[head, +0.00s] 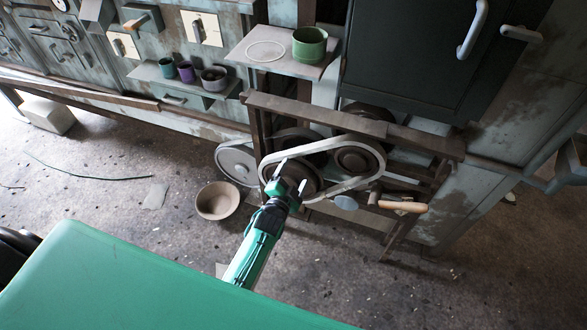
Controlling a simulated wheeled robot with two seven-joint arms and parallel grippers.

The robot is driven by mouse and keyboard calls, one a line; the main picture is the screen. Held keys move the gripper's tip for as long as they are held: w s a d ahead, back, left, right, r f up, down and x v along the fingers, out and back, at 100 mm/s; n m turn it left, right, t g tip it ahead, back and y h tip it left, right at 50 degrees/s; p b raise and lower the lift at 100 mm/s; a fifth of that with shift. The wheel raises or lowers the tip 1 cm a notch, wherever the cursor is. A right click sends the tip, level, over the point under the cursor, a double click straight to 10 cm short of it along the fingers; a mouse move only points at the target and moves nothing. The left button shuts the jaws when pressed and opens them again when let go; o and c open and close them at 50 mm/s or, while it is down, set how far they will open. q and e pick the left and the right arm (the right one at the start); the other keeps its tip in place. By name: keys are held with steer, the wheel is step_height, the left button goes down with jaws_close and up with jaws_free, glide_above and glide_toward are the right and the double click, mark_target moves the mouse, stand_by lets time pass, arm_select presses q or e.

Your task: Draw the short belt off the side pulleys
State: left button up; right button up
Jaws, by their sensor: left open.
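A pale belt (345,187) runs as a closed loop around two dark pulleys on the front of the engine frame. The right pulley (353,160) shows clearly inside the loop. The left pulley (310,178) is partly hidden by my left gripper. My left gripper (291,176) is open, with its two fingertips in front of the left pulley, near the left end of the belt. I cannot tell whether a finger touches the belt. My right gripper is not in view.
A grey wheel (236,163) with another belt around it stands left of the frame. A bowl (217,201) is on the floor. A wooden-handled tool (402,206) is at the frame's lower right. A shelf (270,66) with a green pot (309,45) juts out above.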

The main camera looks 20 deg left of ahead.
mark_target(300, 155)
arm_select(q)
steer(key=r, duration=0.1)
steer(key=w+r, duration=0.1)
steer(key=r, duration=0.1)
steer(key=shift+w+a+t, duration=0.1)
steer(key=shift+a+t, duration=0.05)
steer(key=shift+t, duration=0.25)
steer(key=shift+w+b, duration=0.3)
steer(key=shift+w, duration=0.05)
steer(key=w+b, duration=0.2)
steer(key=w, duration=0.3)
steer(key=shift+f, duration=0.15)
steer(key=shift+w+b, duration=0.5)
steer(key=shift+w, duration=0.3)
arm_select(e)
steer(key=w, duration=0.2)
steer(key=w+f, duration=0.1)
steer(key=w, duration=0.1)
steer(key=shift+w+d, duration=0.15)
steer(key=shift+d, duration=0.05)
arm_select(q)
jaws_close()
steer(key=shift+r+p, duration=0.35)
steer(key=shift+r, duration=0.1)
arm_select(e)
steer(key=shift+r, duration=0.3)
